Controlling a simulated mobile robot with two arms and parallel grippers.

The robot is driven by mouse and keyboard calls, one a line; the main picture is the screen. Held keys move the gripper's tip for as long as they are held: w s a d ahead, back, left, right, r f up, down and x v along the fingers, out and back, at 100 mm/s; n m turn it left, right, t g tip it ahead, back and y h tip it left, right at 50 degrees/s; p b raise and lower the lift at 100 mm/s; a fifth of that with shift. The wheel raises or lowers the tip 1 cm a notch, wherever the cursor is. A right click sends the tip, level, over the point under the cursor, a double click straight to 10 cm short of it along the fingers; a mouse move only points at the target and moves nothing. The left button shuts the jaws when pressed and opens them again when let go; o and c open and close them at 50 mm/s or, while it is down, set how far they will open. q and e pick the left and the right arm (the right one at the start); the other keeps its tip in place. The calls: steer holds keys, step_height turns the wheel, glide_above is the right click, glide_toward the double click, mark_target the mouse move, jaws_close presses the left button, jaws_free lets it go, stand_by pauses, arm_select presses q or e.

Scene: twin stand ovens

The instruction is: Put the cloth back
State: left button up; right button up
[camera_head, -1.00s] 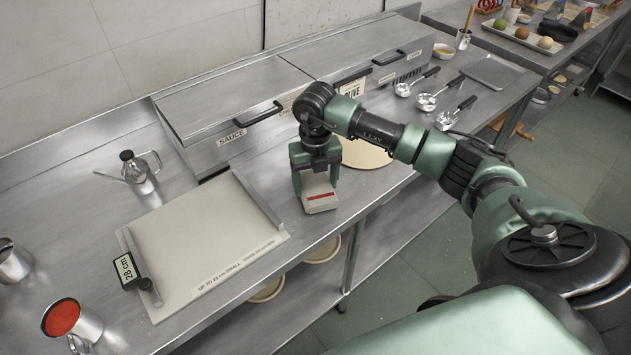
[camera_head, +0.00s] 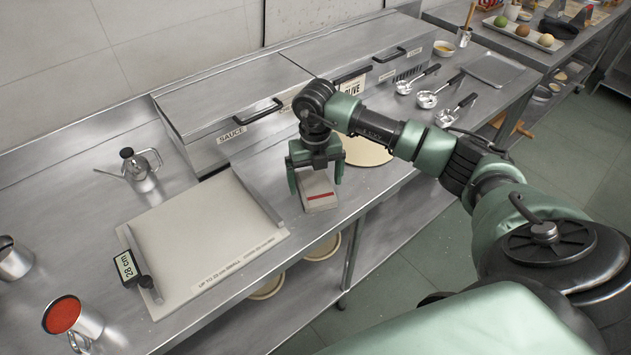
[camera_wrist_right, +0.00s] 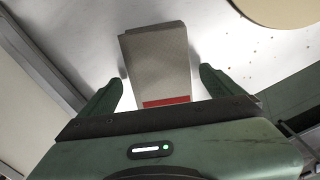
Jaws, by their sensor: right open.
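The cloth (camera_head: 318,192) is a folded grey-beige block with a red stripe, lying on the steel counter near its front edge. It also shows in the right wrist view (camera_wrist_right: 157,62). My right gripper (camera_head: 316,182) is open above it, with one finger on each side of the cloth. In the right wrist view the fingers (camera_wrist_right: 163,85) stand apart from the cloth's sides, with a small gap on each side. My left gripper is not in view.
A board (camera_head: 205,240) with metal rails lies left of the cloth. A round board (camera_head: 366,151) lies right of it. Steel lidded bins (camera_head: 225,95) stand behind. An oil can (camera_head: 139,170) and a red-topped cup (camera_head: 65,318) stand at left. Ladles (camera_head: 428,99) lie at right.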

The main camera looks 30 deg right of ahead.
mark_target(316, 186)
step_height(316, 186, up, 11)
steer(key=b, duration=0.2)
steer(key=shift+r+b, duration=0.2)
steer(key=shift+b, duration=0.15)
steer(key=shift+f, duration=0.1)
